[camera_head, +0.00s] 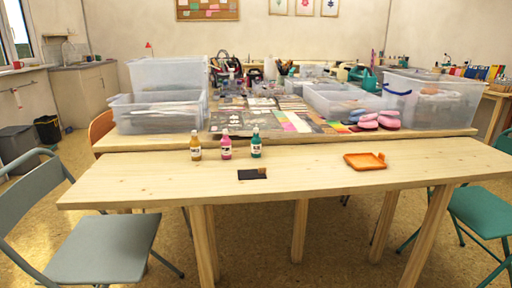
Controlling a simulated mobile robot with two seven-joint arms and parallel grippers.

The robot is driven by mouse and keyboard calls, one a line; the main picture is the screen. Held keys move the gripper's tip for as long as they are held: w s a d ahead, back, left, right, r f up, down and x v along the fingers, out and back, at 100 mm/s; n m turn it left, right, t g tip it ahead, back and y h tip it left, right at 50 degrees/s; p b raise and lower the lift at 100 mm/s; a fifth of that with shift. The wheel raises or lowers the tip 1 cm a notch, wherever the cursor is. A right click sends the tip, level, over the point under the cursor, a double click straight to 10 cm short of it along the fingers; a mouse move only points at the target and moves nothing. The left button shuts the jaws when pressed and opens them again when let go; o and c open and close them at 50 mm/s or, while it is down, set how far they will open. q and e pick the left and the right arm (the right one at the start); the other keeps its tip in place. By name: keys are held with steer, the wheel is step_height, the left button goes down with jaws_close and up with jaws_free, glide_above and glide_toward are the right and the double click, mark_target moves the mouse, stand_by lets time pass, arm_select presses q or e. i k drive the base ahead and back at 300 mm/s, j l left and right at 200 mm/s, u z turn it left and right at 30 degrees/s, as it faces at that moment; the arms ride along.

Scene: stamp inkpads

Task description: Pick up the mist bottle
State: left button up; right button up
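Three small bottles with pale labels stand upright in a row on the near wooden table, left of its middle, in the head view. They are an amber bottle (196,147), a pink bottle (226,146) and a teal bottle (256,144). I cannot tell which of them is the mist bottle. A flat black inkpad-like piece (249,175) lies in front of them, with a small brown block at its right end. Neither of my grippers is in view.
A second table behind holds clear plastic bins (157,114), papers and pink-soled items. A grey chair (103,250) stands front left, a green chair (485,213) right.

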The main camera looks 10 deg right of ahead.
mark_target(256, 142)
steer(key=i+l+z, duration=0.15)
steer(key=i+l, duration=0.15)
steer(key=l, duration=0.25)
steer(key=i+l+z, duration=0.15)
steer(key=i+l, duration=0.2)
steer(key=l, duration=0.15)
